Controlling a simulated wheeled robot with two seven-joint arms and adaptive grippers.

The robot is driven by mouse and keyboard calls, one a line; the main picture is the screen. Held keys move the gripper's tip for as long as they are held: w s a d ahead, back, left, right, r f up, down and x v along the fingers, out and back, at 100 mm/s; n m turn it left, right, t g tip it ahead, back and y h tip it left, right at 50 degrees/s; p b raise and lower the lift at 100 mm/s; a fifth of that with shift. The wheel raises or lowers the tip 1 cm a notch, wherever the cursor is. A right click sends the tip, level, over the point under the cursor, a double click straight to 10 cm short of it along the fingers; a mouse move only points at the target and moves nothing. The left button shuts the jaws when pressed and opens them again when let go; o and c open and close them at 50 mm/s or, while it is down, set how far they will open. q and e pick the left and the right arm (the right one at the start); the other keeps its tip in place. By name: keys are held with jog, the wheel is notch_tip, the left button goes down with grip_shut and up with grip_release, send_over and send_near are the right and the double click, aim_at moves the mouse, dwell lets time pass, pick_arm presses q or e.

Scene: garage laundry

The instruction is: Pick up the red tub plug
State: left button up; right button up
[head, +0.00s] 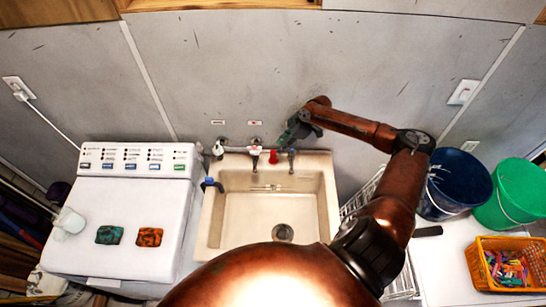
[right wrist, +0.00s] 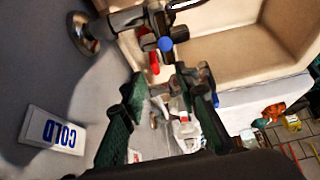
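A small red thing, seemingly the red tub plug (head: 273,157), is at the back rim of the sink (head: 328,210), between the taps. A red piece, likely the same plug (right wrist: 154,62), shows in the right wrist view under the blue-capped tap, beyond my fingers. My right gripper (head: 290,133) is above the back rim near the wall, just up and right of the red thing. In the right wrist view its green fingers (right wrist: 160,95) are apart, with nothing held between them. My left gripper is not in view.
Taps (head: 255,150) line the sink's back edge close to the wall. A white washer (head: 130,220) with green and orange cloths stands left. A wire rack, blue bucket (head: 457,180), green bucket (head: 515,190) and orange basket (head: 490,290) stand right. A COLD label (right wrist: 62,133) is on the wall.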

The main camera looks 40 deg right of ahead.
aim_at(274, 151)
jog(key=x, duration=0.2)
jog(key=p+x, duration=0.1)
jog(key=x, duration=0.1)
jog(key=shift+w+f, duration=0.2)
jog(key=shift+w, duration=0.2)
jog(key=shift+p+x, duration=0.4)
jog(key=shift+x, duration=0.75)
jog(key=shift+w+f, duration=0.2)
jog(key=shift+f, duration=0.05)
jog(key=shift+s+d, duration=0.1)
jog(key=shift+s, duration=0.1)
jog(key=shift+c, duration=1.3)
jog(key=shift+w, duration=0.1)
jog(key=c, duration=0.5)
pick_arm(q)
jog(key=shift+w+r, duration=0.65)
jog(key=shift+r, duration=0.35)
pick_arm(e)
grip_shut()
